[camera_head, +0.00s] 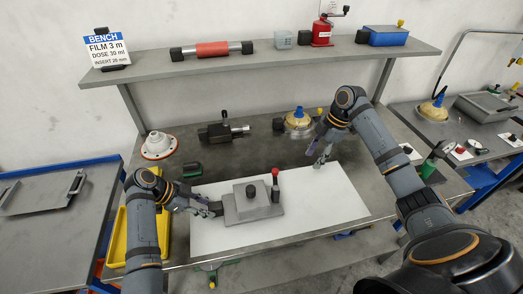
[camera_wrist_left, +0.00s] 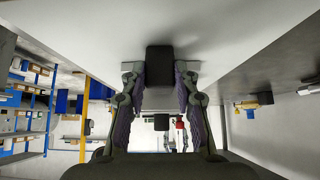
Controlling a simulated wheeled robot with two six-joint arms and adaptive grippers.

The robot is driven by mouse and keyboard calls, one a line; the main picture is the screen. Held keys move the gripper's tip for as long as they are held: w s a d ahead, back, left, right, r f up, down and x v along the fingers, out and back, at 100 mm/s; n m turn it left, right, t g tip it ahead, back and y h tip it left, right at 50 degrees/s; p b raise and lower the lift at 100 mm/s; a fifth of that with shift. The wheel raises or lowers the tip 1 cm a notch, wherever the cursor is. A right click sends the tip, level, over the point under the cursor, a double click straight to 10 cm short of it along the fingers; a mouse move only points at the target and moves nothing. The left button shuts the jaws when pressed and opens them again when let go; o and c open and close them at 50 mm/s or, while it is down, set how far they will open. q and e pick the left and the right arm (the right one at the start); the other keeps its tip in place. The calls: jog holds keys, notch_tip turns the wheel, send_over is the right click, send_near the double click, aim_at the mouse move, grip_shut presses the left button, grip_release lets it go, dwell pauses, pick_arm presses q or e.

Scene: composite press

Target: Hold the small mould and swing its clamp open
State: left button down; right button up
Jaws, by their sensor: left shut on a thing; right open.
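The small mould (camera_head: 240,212) is a grey block on a wider grey plate, lying on the white sheet. A short black knob (camera_head: 250,190) stands on top of it. Its clamp seems to be the upright post with a red knob (camera_head: 275,173) at the right rear; I cannot tell how far it is swung. My left gripper (camera_head: 215,208) is at the mould's left side, shut on its dark handle. The dark handle (camera_wrist_left: 160,65) also shows between the fingers in the left wrist view. My right gripper (camera_head: 320,160) is open and empty, above the sheet, right of and behind the red knob.
The white sheet (camera_head: 335,205) is clear to the right of the mould. Behind it stand a white flanged part (camera_head: 158,146), a dark vice-like tool (camera_head: 222,132) and a yellow-and-blue piece (camera_head: 297,120). A yellow tray (camera_head: 120,238) is at the left. A shelf (camera_head: 150,66) runs above.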

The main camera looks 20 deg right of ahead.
pick_arm(q)
jog(key=c, duration=0.9)
grip_release()
jog(key=shift+c, duration=0.2)
jog(key=v, duration=1.2)
